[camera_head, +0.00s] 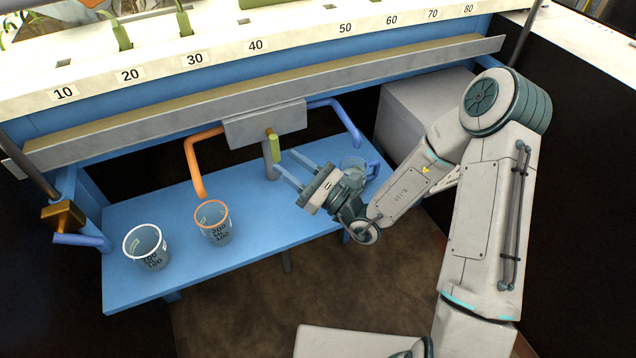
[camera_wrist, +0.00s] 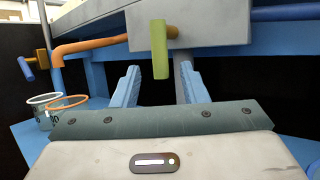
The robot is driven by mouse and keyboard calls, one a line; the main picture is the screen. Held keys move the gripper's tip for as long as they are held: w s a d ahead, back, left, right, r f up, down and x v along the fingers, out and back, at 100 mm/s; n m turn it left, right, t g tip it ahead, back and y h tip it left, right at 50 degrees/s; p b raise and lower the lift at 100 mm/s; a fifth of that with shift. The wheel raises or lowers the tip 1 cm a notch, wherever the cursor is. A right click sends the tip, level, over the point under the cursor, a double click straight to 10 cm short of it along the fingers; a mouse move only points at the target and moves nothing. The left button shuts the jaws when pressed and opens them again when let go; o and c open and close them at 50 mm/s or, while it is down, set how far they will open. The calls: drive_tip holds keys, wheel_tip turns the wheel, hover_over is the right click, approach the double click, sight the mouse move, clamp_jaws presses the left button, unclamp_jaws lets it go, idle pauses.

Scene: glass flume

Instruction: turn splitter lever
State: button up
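The splitter lever is a short yellow-green handle (camera_head: 275,146) hanging down from a brass pivot on the front of a grey splitter box (camera_head: 240,131). In the wrist view the lever (camera_wrist: 159,48) points straight down, and its lower end shows between my fingers, nearer the left one. My gripper (camera_head: 283,160) is open and empty, with its two blue fingers pointing at the lever from the right. In the wrist view the fingertips (camera_wrist: 160,72) stand a little below most of the handle. I cannot tell whether a finger touches it.
An orange pipe (camera_head: 191,150) leaves the box leftward above an orange-rimmed beaker (camera_head: 215,226). A blue pipe (camera_head: 350,118) leaves rightward; a blue-handled jug (camera_head: 358,168) stands behind my gripper. A white-rimmed beaker (camera_head: 146,250) stands on the blue shelf (camera_head: 285,222) at left. A grey pipe hangs below the box.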

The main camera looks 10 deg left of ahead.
drive_tip(key=v, duration=1.1)
drive_tip(key=shift+r, duration=0.1)
drive_tip(key=s+d+r+n+g+h+p, duration=0.2)
drive_tip(key=s+r+n+g+h+p, duration=0.7)
drive_tip(key=s+r+n+g, duration=0.6)
drive_tip(key=w+d+r+n+t+h+p, duration=0.3)
drive_tip(key=d+r+n+t+h+p, duration=0.4)
drive_tip(key=d+r+h, duration=0.4)
drive_tip(key=d+r+t+p, duration=0.1)
drive_tip(key=d+r, duration=0.1)
drive_tip(key=d, duration=0.3)
drive_tip(key=shift+r+n, duration=0.4)
